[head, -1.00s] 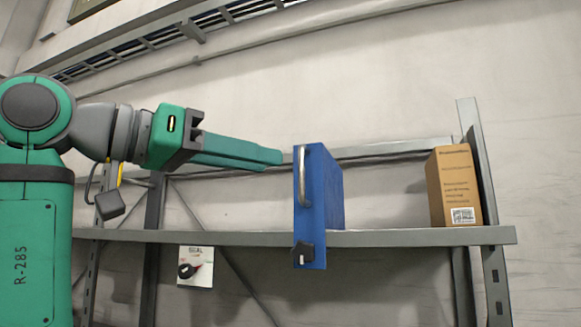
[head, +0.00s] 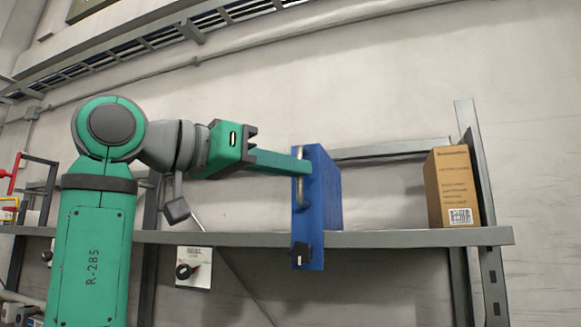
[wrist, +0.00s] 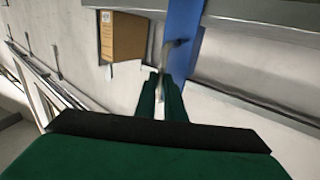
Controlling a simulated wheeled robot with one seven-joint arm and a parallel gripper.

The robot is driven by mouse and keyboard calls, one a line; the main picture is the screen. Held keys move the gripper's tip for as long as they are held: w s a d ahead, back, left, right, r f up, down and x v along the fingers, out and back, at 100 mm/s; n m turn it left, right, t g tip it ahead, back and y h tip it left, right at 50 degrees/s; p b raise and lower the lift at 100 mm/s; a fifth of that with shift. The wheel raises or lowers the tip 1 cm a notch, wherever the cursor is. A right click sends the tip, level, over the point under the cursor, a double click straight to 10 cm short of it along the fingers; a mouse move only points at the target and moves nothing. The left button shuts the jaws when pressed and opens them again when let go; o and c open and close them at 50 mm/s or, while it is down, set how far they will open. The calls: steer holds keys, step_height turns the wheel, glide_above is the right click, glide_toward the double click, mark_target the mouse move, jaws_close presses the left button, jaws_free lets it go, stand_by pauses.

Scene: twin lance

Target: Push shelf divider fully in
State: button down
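The shelf divider is a tall, narrow blue panel (head: 323,195) standing upright on the grey shelf (head: 400,238). Its front edge sticks out past the shelf front and hangs below it, with a black knob (head: 300,252) near the bottom. A curved metal handle (head: 299,188) is on its front edge. My gripper (head: 307,167) is at the upper part of this handle, coming from the left. In the wrist view the green fingers (wrist: 161,82) lie close on both sides of the handle, with the blue divider (wrist: 182,22) just beyond. The fingertips' exact contact is partly hidden.
A cardboard box (head: 452,187) stands at the shelf's right end, beside the grey upright post (head: 478,170). The shelf between the divider and box is clear. A white card or panel with a dark knob (head: 193,268) hangs below the shelf's front edge at left.

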steer(key=s+d, duration=0.2)
steer(key=d, duration=0.6)
steer(key=s+d, duration=0.3)
steer(key=d, duration=0.5)
steer(key=shift+s+d, duration=0.15)
steer(key=c, duration=1.9)
jaws_free()
steer(key=shift+d, duration=0.2)
steer(key=shift+o, duration=0.2)
steer(key=v, duration=1.1)
